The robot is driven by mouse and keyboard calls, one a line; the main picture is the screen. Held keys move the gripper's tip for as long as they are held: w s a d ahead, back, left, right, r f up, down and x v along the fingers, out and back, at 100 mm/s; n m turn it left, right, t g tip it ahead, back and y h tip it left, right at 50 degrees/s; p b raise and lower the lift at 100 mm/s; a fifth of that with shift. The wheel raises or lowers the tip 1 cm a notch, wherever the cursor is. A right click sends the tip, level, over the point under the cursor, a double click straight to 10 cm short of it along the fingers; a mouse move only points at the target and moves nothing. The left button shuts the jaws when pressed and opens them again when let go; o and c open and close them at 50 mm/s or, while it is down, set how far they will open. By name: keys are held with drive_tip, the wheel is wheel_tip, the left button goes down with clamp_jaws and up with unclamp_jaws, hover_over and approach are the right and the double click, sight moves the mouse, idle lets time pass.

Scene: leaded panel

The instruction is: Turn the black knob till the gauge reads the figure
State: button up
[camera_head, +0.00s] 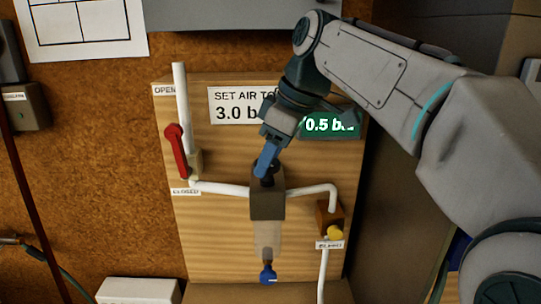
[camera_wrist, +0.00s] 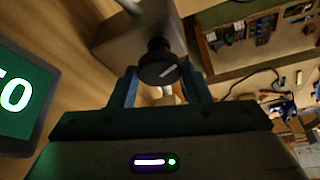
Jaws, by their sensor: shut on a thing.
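The black knob (camera_head: 267,181) sits on top of the dark regulator block (camera_head: 267,205) on the wooden panel. My gripper (camera_head: 266,162) comes down on it from above and is shut on it. In the wrist view the knob (camera_wrist: 158,66), with a pale mark on its face, sits between the fingers of my gripper (camera_wrist: 160,80). The green gauge display (camera_head: 328,125) reads 0.5, its unit partly covered by my arm. The sign (camera_head: 236,105) says "SET AIR TO" and "3.0 b", its right end hidden. The display also shows partly in the wrist view (camera_wrist: 18,95).
A red lever (camera_head: 176,150) stands on the white pipe at left, between OPEN and CLOSED labels. A clear bowl with a blue fitting (camera_head: 268,274) hangs below the block. A white box (camera_head: 139,290) is at lower left.

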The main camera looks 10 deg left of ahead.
drive_tip(key=m+t, duration=0.1)
drive_tip(key=m, duration=0.2)
drive_tip(key=m+t+h, duration=0.1)
drive_tip(key=m, duration=0.2)
drive_tip(key=shift+s+a+r, duration=0.1)
drive_tip(key=shift+s, duration=0.1)
drive_tip(key=m+t+h+p, duration=0.1)
drive_tip(key=m, duration=0.3)
drive_tip(key=shift+a+p, duration=0.1)
drive_tip(key=shift+p, duration=0.2)
drive_tip(key=m+h+p, duration=0.1)
drive_tip(key=m, duration=0.2)
drive_tip(key=shift+a+m+t, duration=0.1)
drive_tip(key=shift+m+t, duration=0.2)
drive_tip(key=shift+t, duration=0.1)
drive_tip(key=m+h+p, duration=0.2)
drive_tip(key=m, duration=0.2)
drive_tip(key=shift+a, duration=0.1)
drive_tip(key=m, duration=0.2)
drive_tip(key=m+h+p, duration=0.1)
drive_tip(key=m, duration=0.1)
drive_tip(key=shift+a+m+h, duration=0.1)
drive_tip(key=shift+m+h, duration=0.2)
drive_tip(key=shift+g, duration=0.3)
drive_tip(key=o, duration=1)
drive_tip(key=shift+c, duration=0.2)
